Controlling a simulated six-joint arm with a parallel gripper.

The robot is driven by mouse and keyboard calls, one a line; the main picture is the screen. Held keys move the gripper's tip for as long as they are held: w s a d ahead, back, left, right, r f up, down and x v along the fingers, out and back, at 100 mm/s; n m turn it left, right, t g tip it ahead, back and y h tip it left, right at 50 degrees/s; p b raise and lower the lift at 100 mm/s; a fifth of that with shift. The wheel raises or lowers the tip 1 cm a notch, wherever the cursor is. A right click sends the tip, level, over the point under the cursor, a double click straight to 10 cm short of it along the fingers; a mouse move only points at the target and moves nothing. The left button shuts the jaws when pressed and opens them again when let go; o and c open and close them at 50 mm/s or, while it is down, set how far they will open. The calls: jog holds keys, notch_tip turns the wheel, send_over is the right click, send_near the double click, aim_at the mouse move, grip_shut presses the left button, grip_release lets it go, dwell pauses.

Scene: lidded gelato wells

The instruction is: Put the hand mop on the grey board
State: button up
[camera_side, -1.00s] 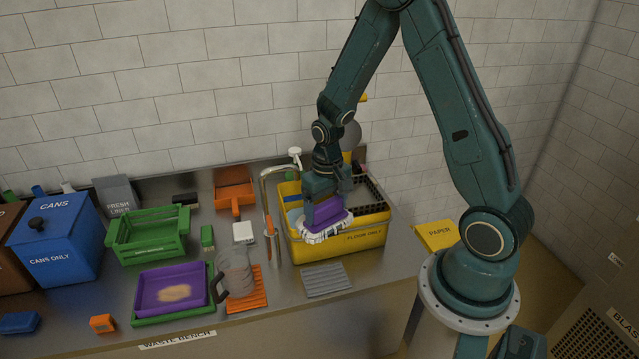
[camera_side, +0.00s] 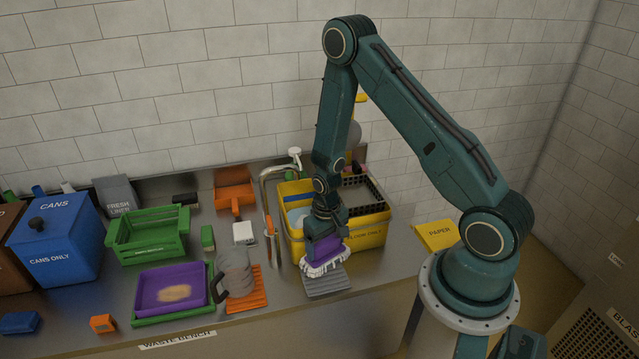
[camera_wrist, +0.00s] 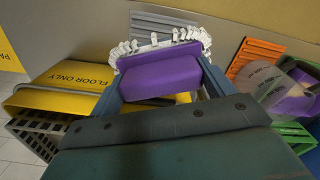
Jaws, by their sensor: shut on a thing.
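The hand mop (camera_side: 325,254) has a purple block body and a white fringe. My gripper (camera_side: 322,236) is shut on its purple body. The mop is over the back part of the grey ribbed board (camera_side: 328,284) in front of the yellow tub; I cannot tell whether it touches the board. In the wrist view the purple mop (camera_wrist: 158,76) sits between my two fingers (camera_wrist: 160,92), fringe away from me. The grey board (camera_wrist: 165,24) shows beyond the fringe, partly hidden by it.
The yellow "FLOOR ONLY" tub (camera_side: 368,234) stands right behind the board, with a black crate (camera_side: 365,195) in it. An orange ribbed board (camera_side: 247,300) with a clear jug (camera_side: 235,272) lies to the left. A purple tray (camera_side: 170,290) is farther left. Bare bench lies between the boards.

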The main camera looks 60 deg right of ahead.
aim_at(326, 252)
jog(key=shift+f, duration=1.75)
jog(key=shift+f, duration=1.9)
jog(key=shift+f, duration=0.15)
jog(key=o, duration=1.1)
jog(key=shift+r, duration=6.15)
